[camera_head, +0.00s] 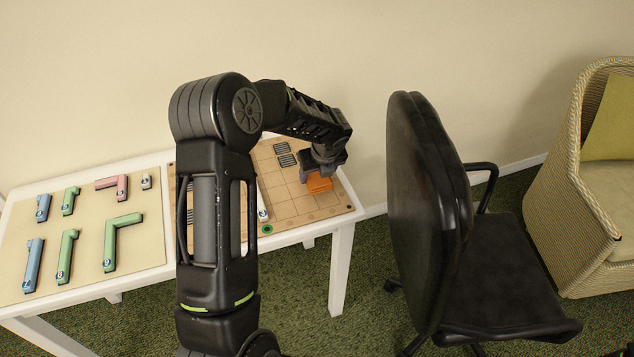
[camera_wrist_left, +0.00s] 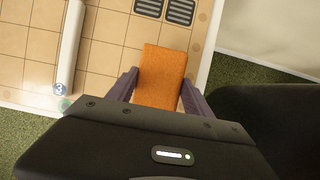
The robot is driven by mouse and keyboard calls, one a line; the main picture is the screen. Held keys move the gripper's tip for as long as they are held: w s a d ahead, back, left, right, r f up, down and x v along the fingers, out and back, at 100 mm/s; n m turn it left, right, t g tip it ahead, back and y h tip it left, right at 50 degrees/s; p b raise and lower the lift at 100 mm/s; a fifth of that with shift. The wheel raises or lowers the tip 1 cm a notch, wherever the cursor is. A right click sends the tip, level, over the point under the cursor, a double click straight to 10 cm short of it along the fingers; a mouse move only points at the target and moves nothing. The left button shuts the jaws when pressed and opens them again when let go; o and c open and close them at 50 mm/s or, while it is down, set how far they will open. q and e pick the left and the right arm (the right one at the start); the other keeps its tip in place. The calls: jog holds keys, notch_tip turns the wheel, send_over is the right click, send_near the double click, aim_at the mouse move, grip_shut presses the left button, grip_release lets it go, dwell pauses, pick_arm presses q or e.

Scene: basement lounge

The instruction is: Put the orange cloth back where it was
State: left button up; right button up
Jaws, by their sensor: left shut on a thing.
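The orange cloth (camera_head: 319,183) is a small folded block at the right side of the gridded board (camera_head: 287,211) on the white table. My left gripper (camera_head: 321,168) is over it, with its fingers pointing down. In the left wrist view the cloth (camera_wrist_left: 162,76) lies between the two fingers of the gripper (camera_wrist_left: 163,92), which is shut on it. The cloth is at or just above the board; I cannot tell whether it touches. My right gripper is not in view.
Dark striped tiles (camera_head: 284,154) lie at the board's back, and a white piece (camera_wrist_left: 69,48) lies to its left. A second board (camera_head: 85,235) holds several blue, green and red pieces. A black chair (camera_head: 430,200) stands close at right, with a wicker armchair (camera_head: 570,200) beyond.

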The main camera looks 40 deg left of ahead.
aim_at(317, 182)
pick_arm(q)
jog(key=shift+f, duration=1.85)
jog(key=shift+f, duration=0.25)
jog(key=o, duration=1.5)
jog(key=shift+r, duration=0.15)
jog(key=shift+r, duration=0.2)
jog(key=v, duration=1.2)
